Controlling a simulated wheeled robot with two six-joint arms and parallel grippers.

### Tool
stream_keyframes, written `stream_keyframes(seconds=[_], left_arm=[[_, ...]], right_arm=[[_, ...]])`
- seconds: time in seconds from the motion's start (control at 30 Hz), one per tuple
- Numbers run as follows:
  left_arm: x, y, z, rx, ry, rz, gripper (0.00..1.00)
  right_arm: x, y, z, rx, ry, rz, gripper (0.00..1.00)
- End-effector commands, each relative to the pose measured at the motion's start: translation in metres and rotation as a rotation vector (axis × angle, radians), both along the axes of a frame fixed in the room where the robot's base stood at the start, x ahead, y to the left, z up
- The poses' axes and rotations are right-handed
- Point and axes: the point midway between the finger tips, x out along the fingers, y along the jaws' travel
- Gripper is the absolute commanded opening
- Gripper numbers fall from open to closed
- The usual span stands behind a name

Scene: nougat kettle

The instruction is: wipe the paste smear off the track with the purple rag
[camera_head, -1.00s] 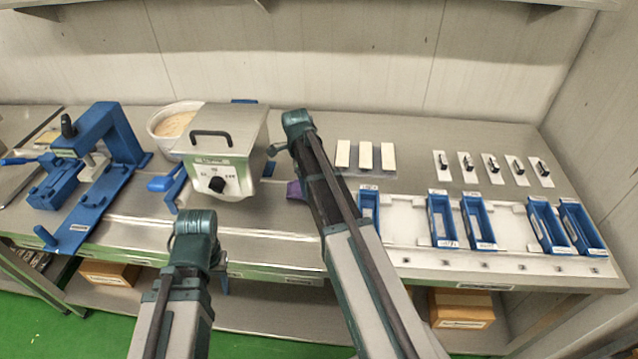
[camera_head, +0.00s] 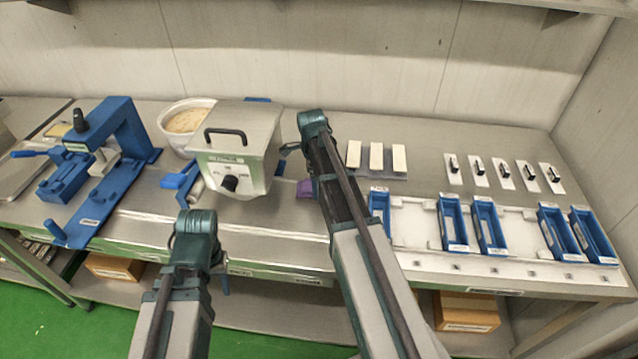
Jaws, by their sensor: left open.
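The purple rag (camera_head: 305,188) lies on the bench just right of the kettle (camera_head: 236,140), partly hidden behind my right arm. A pale metal strip, which looks like the track (camera_head: 270,217), runs along the bench in front of the kettle. I cannot make out the paste smear. My left arm is bent in front of the bench's front edge. My left gripper (camera_head: 221,276) hangs low there, mostly hidden by the arm, open and away from the rag. My right arm reaches over the bench beside the rag.
A blue press (camera_head: 105,165) stands left and a bowl of paste (camera_head: 183,122) behind the kettle. Right are white bars (camera_head: 376,158), a white tray (camera_head: 415,222) with several blue bins, and small handled plates (camera_head: 503,173). Cardboard boxes (camera_head: 466,310) sit below.

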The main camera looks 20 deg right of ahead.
Motion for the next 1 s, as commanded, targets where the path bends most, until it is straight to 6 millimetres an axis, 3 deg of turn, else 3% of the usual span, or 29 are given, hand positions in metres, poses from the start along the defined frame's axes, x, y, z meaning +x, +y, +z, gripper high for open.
stream_keyframes(seconds=[0.03, 0.47, 1.0], left_arm=[[0.000, 0.000, 0.001, 0.000, 0.000, 0.000, 0.50], [0.000, 0.000, 0.001, 0.000, 0.000, 0.000, 0.50], [0.000, 0.000, -0.002, 0.000, 0.000, 0.000, 0.50]], right_arm=[[0.004, 0.008, 0.001, 0.013, -0.009, 0.014, 0.21], [-0.010, -0.006, 0.001, 0.012, -0.004, 0.017, 0.21], [-0.031, -0.040, -0.003, 0.009, -0.002, 0.012, 0.21]])
